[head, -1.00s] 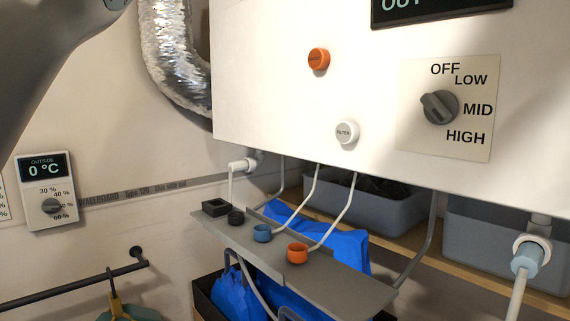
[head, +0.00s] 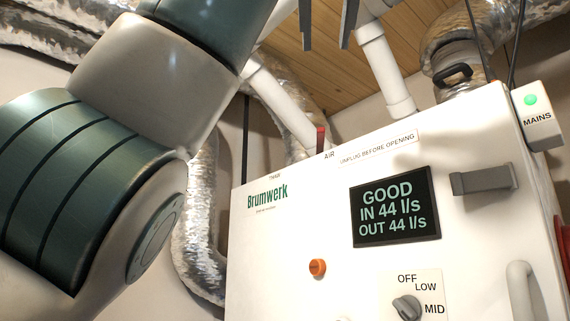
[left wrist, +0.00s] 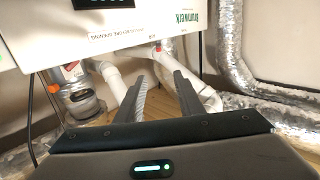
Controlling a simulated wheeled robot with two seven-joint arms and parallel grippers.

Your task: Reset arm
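My left arm fills the left side of the head view. The two dark fingers of my left gripper (head: 327,42) hang at the top edge, spread apart with nothing between them. In the left wrist view, my left gripper (left wrist: 160,76) also shows open and empty, with white pipes and the ventilation unit beyond its fingertips. In the head view, the gripper is near the white pipes above the unit (head: 290,220); I cannot tell its exact distance. My right gripper is not in view.
The unit's screen (head: 395,207) reads GOOD, IN 44 l/s, OUT 44 l/s. White pipes (head: 385,70) and foil ducts (head: 200,240) crowd the space around. A MAINS box (head: 537,115) shows a green light.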

